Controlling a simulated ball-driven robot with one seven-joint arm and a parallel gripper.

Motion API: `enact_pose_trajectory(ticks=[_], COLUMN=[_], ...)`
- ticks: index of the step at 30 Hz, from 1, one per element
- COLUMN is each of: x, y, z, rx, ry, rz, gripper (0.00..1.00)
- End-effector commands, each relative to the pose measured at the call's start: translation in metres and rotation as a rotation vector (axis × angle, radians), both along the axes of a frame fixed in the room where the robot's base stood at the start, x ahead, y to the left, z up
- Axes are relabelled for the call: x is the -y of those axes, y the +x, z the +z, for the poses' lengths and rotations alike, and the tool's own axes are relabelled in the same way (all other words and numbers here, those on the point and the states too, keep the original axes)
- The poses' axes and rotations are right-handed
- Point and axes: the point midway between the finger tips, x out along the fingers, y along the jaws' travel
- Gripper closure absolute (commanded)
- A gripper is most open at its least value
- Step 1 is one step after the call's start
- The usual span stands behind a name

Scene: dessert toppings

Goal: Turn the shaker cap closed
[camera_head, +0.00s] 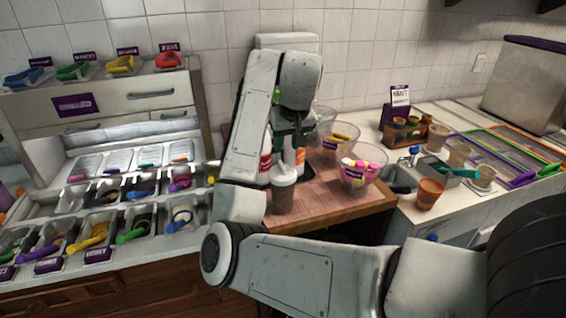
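A dark grey cup-shaped container (284,194) stands upright near the front of the wooden board. It has a lighter top, and I cannot tell for sure if it is the shaker. Right behind it are a red and white bottle (265,166) and a white bottle with an orange-red band (300,157), both partly hidden. My gripper (289,148) points down from my arm among these containers. Its fingers are small and dark here. I cannot tell whether they touch a cap, or whether a cap is turned open or closed.
Clear bowls, one with pink and yellow pieces (362,170), stand right of the bottles. The wooden board (330,206) has bare room at its front. Topping bins with coloured scoops (140,190) fill the left. An orange-brown cup (429,194) stands on the right counter.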

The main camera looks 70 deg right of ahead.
Motion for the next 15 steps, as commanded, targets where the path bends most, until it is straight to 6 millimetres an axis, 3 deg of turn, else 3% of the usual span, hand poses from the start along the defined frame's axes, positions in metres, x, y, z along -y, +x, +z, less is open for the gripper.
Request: enact_pose_trajectory(ticks=[1,6,15], x=[0.003,0.013,0.023], y=[0.000,0.008,0.019], z=[-0.014,-0.045,-0.075], rx=[-0.007,-0.006,-0.002], ry=[0.001,-0.001,-0.001], rz=[-0.001,-0.001,0.000], gripper=[0.62,0.62,0.62])
